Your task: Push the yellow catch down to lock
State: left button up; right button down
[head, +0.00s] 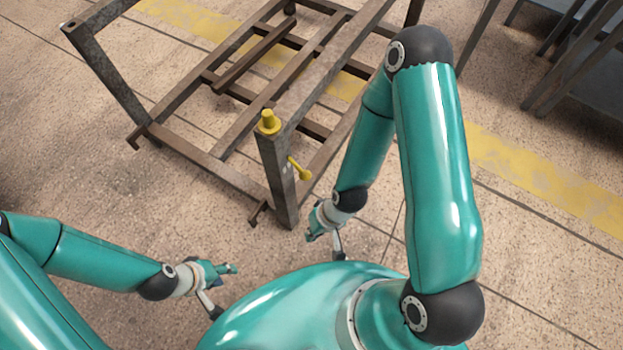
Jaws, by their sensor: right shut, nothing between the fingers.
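The yellow catch (301,169) is a small lever with a rounded end on the side of the near corner post (277,178) of a brown metal rack. It slants down to the right from the post. A yellow cap (268,122) sits on top of the same post. My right gripper (311,237) is below and slightly right of the catch, apart from it, and is shut and empty. My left gripper (232,269) is to the lower left of the post, away from the rack.
The rack's frame (212,168) with its bars fills the upper middle. Grey metal racks (575,60) stand at the upper right. Yellow stripes (545,185) mark the concrete floor. The floor left of the post is clear.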

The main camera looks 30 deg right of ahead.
aim_at(305, 175)
jog(key=z, duration=0.4)
jog(key=k, duration=1.3)
jog(key=u, duration=0.3)
jog(key=i, duration=1)
jog(key=z, duration=0.05)
